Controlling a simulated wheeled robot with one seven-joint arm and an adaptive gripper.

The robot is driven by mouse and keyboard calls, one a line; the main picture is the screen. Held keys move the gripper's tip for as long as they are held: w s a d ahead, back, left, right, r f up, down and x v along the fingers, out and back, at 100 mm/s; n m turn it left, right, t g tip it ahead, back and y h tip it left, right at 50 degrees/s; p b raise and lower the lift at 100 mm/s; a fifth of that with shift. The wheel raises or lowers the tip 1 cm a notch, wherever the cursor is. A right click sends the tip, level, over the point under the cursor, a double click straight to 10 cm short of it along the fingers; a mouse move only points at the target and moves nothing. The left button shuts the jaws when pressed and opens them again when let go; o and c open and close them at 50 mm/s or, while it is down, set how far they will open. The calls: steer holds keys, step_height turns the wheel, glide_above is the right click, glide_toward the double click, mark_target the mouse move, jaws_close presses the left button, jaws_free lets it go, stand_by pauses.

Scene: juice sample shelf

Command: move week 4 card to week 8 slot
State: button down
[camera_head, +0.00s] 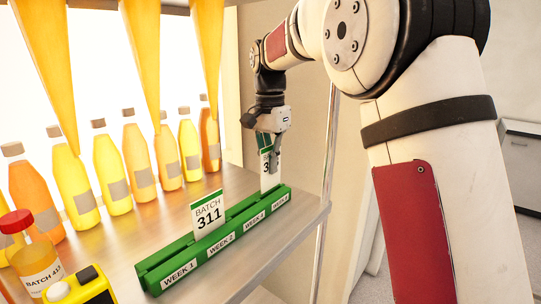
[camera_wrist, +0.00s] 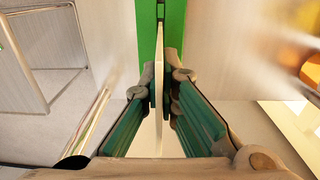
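A green rack (camera_head: 165,264) stands along the shelf's front edge, labelled WEEK 1, WEEK 2, WEEK 4 and WEEK 8 from near to far. A white card with a green top (camera_head: 270,181), its number partly hidden, stands upright at the far WEEK 8 end. Its foot meets the rack in the picture; how deep it sits cannot be told. My gripper (camera_head: 270,146) points down over this card. In the wrist view my gripper (camera_wrist: 161,85) is closed around the card's thin edge (camera_wrist: 159,48), above the green rack (camera_wrist: 147,25).
A BATCH 311 card (camera_head: 208,214) stands at WEEK 2. Several juice bottles (camera_head: 75,190) line the shelf behind. A red-capped jar (camera_head: 37,268) and a yellow object (camera_head: 80,288) stand at the near left. A post (camera_head: 328,150) rises near the shelf's right corner.

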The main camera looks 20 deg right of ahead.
mark_target(271, 189)
steer(key=shift+f, duration=1.95)
stand_by(1.5)
steer(key=c, duration=1.7)
jaws_free()
steer(key=shift+r, duration=0.1)
